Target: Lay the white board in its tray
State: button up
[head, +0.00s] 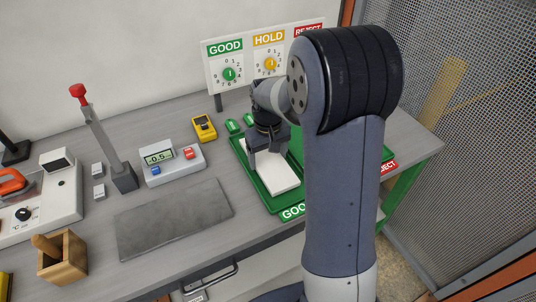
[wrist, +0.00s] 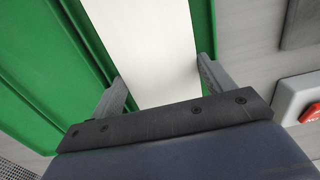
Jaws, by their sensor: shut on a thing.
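The white board (head: 279,179) lies within the outline of the green tray labelled GOOD (head: 262,196) in the head view. My gripper (head: 267,160) is above the tray and shut on the board, with one finger at each long side. In the wrist view the board (wrist: 150,45) runs between my two fingers (wrist: 160,75), with green tray surface (wrist: 203,25) on both sides. The board looks about flat and lined up with the tray. I cannot tell whether its underside touches the tray floor. My arm hides part of the tray's right side.
A second green tray with a red REJECT label (head: 388,167) is partly behind my arm. A GOOD/HOLD/REJECT dial panel (head: 237,58) stands at the back. Left of the tray are a yellow meter (head: 204,127), a display box (head: 170,163) and a grey mat (head: 172,218).

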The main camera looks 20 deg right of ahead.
jog(key=shift+f, duration=0.35)
dwell(0.3)
jog(key=o, duration=1.2)
jog(key=shift+r, duration=0.1)
jog(key=shift+w+r, duration=0.1)
jog(key=shift+r, duration=0.3)
notch_tip(320, 180, up, 10)
jog(key=shift+b, duration=0.35)
jog(key=shift+f, duration=0.1)
